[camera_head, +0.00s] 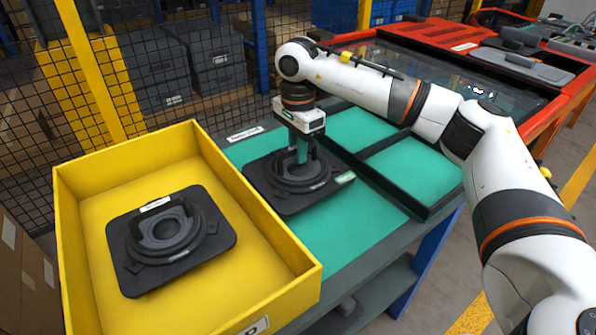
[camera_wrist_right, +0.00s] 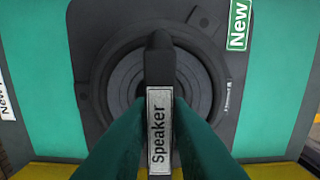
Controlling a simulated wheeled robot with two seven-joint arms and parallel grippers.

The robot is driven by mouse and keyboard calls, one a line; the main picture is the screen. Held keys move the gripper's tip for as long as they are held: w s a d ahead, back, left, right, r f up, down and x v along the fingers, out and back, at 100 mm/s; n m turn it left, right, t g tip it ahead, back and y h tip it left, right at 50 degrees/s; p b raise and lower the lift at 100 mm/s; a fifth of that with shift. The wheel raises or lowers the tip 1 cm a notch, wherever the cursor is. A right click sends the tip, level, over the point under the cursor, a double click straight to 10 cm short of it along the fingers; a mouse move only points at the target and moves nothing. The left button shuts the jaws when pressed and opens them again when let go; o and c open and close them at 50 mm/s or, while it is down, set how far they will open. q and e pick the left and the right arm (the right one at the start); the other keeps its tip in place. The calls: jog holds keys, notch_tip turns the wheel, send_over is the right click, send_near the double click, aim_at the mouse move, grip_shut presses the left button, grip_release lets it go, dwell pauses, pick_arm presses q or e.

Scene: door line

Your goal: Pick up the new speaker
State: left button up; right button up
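The new speaker (camera_head: 270,186), a black plate with a round ring and an upright handle, lies on the green mat of the workbench (camera_head: 318,238). A green "New" tag (camera_wrist_right: 239,24) is on its corner. My right gripper (camera_head: 302,156) points straight down over its middle. In the right wrist view the green fingertips (camera_wrist_right: 160,108) press close on both sides of the handle, labelled "Speaker" (camera_wrist_right: 159,130). No gap shows there. The speaker looks flat, with no clear space under it. A similar black speaker (camera_head: 185,240) lies in the yellow bin. My left gripper is out of view.
The yellow bin (camera_head: 292,283) stands left of the speaker, its wall close to the plate. A black-framed divided tray (camera_head: 425,213) with green floors is at the right. Behind are a mesh fence (camera_head: 230,70) and a red-framed table (camera_head: 440,42).

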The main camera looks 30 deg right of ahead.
grip_shut()
jog(key=shift+w+r, duration=0.1)
dwell(1.2)
